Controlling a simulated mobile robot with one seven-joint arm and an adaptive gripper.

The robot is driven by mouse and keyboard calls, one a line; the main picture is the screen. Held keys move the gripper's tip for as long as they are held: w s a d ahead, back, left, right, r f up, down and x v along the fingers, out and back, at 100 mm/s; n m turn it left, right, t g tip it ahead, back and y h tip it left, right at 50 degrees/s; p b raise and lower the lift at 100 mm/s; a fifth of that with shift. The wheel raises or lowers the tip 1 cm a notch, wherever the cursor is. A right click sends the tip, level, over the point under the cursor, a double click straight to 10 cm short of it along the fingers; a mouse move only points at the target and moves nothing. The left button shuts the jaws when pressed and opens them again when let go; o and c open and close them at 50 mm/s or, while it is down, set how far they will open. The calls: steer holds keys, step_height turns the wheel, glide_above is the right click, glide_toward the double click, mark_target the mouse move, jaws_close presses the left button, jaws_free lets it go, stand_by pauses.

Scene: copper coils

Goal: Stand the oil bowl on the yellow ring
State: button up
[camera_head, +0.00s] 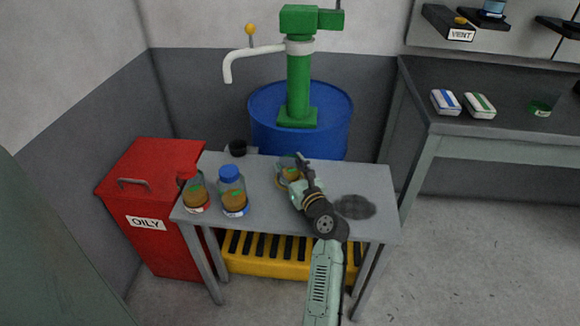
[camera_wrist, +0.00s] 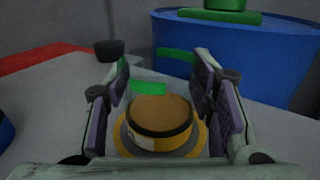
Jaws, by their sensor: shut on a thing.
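The oil bowl (camera_head: 289,171) is a clear vessel with brown oil and a green mark, at the back middle of the grey table. It also shows in the wrist view (camera_wrist: 160,112), upright between the fingers. My gripper (camera_head: 297,168) is shut on it, with one finger on each side. The yellow ring (camera_wrist: 201,138) shows around and beneath the bowl's base in the wrist view. In the head view its edge (camera_head: 281,184) shows beside my gripper. I cannot tell whether the bowl touches the ring or hangs just above it.
A red-capped jar (camera_head: 194,193) and a blue-capped jar (camera_head: 232,192) stand at the table's left. A small black cup (camera_head: 238,147) is at the back edge. A blue drum (camera_head: 335,125) with a green pump stands behind. A dark patch (camera_head: 355,207) marks the right.

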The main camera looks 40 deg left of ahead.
steer(key=o, duration=1.2)
steer(key=shift+o, duration=0.2)
steer(key=shift+r, duration=0.15)
steer(key=v, duration=1)
steer(key=shift+d+f+b, duration=0.2)
steer(key=shift+d+b, duration=0.1)
steer(key=shift+b, duration=0.1)
steer(key=shift+s+d+r, duration=0.1)
steer(key=shift+s+d, duration=0.35)
steer(key=shift+d, duration=0.15)
steer(key=shift+r, duration=0.1)
